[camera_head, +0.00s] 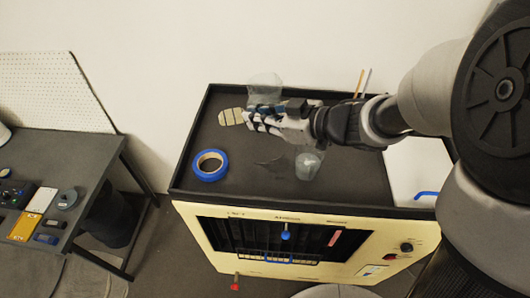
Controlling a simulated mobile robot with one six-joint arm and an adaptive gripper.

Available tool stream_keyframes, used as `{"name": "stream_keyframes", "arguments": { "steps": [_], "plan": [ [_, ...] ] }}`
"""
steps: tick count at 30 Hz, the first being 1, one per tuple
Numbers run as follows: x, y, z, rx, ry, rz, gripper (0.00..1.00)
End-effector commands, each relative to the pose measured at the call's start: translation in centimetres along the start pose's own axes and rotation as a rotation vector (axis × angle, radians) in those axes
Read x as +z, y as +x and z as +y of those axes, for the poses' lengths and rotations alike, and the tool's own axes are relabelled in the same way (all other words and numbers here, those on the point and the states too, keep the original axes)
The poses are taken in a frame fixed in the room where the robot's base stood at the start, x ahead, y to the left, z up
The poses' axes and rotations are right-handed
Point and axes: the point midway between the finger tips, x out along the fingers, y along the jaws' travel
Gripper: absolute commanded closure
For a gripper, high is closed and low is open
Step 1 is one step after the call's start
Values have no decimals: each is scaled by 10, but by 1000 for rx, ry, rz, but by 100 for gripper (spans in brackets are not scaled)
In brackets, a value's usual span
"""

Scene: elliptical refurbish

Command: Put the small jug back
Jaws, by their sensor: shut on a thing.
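A clear, see-through vessel (265,84), which looks like the small jug, is at the back of the dark cart top. My gripper (254,117) is in front of it and shut on it. The fingers cover its lower part. I cannot tell whether its base touches the surface. A second clear vessel (308,165) stands on the cart top nearer the front, below my wrist in the picture.
The dark cart top (240,185) has a raised rim. A blue tape roll (209,165) lies at its left. A beige striped piece (231,117) is beside my fingertips. Thin sticks (362,83) stand at the back. A cluttered desk (75,165) is at left.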

Motion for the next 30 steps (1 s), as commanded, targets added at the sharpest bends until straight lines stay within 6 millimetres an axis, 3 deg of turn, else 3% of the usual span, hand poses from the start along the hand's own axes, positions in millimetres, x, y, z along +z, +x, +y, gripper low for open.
{"name": "stream_keyframes", "arguments": {
  "steps": [15, 30],
  "plan": [
    [115, 48, -8, -2, 6, -2, 100],
    [164, 68, -11, -1, 3, -1, 100]
  ]
}}
